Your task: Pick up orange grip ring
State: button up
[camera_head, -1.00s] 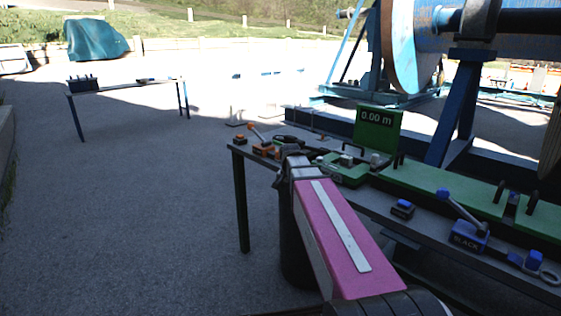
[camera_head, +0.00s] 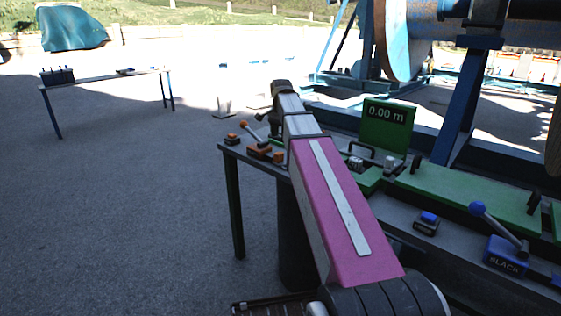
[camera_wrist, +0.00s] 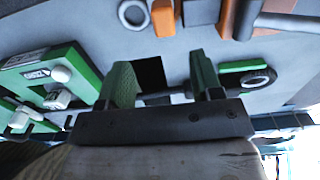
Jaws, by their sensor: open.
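The orange grip ring, an orange grip (camera_wrist: 163,18) with a grey ring (camera_wrist: 133,14) at its left, lies on the grey table at the top edge of the wrist view. It is partly cut off there. My gripper (camera_wrist: 163,76) is open, with its two green-padded fingers apart and nothing held between them. The grip ring is beyond the fingertips, apart from them. In the head view an orange piece (camera_head: 279,156) on the table beside my arm looks like the same grip; its ring cannot be made out.
A green unit (camera_wrist: 50,75) is at left. The head view shows an orange lever box (camera_head: 259,150), a 0.00 m display (camera_head: 387,117) and a blue lever box (camera_head: 505,255).

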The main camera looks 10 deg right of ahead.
aim_at(279, 152)
notch_tip(279, 152, down, 4)
jog(key=shift+r, duration=0.1)
jog(key=shift+a+f, duration=0.25)
jog(key=shift+f, duration=1)
jog(key=shift+a+f, duration=0.2)
jog(key=shift+f, duration=1.05)
grip_shut()
